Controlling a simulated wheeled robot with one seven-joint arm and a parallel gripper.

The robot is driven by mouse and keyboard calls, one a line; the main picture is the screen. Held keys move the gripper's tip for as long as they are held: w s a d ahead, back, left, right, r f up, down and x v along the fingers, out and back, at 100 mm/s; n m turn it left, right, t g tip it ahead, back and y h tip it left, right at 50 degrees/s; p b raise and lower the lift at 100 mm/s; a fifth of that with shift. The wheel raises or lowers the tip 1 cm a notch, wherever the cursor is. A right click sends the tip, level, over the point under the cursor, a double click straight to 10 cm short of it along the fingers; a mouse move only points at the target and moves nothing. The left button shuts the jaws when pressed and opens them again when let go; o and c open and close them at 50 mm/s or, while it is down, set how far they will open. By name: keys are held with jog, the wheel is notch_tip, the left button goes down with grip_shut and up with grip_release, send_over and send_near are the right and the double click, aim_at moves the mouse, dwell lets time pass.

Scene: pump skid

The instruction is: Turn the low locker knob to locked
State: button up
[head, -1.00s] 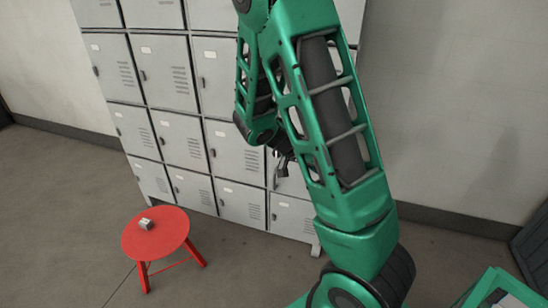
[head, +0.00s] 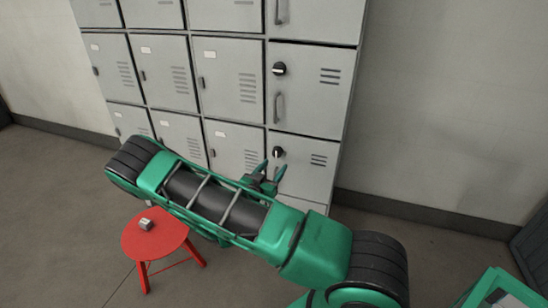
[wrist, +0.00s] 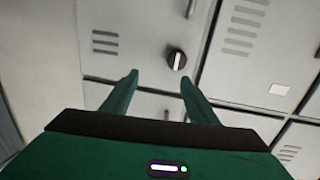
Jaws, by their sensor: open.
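The low locker knob (head: 277,152) is a round black dial with a white pointer bar, on the lower door (head: 312,170) of the right locker column. It also shows in the wrist view (wrist: 176,59), just beyond the fingertips and nearer the right finger. There its white bar stands roughly upright in the picture. My gripper (head: 268,171) is open and empty, with its fingers raised just below the knob in the head view. In the wrist view my gripper (wrist: 159,78) has its two fingers spread apart. Contact with the knob is not seen.
A similar upper knob (head: 279,69) and a bar handle (head: 278,107) are on the door above. A red stool (head: 155,238) with a small grey object (head: 145,225) stands left of my arm. Floor at the right (head: 430,235) is mostly clear.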

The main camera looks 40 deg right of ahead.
aim_at(276, 154)
jog(key=shift+n+t+y, duration=0.3)
jog(key=shift+n+t, duration=0.2)
jog(key=shift+t, duration=0.4)
jog(key=w+d, duration=0.2)
jog(key=w+d+f, duration=0.1)
jog(key=w+d, duration=0.1)
jog(key=w, duration=0.1)
jog(key=w+d, duration=0.2)
jog(key=w, duration=0.1)
jog(key=shift+d+f, duration=0.2)
jog(key=shift+d, duration=0.15)
jog(key=shift+c, duration=0.4)
jog(key=c, duration=0.9)
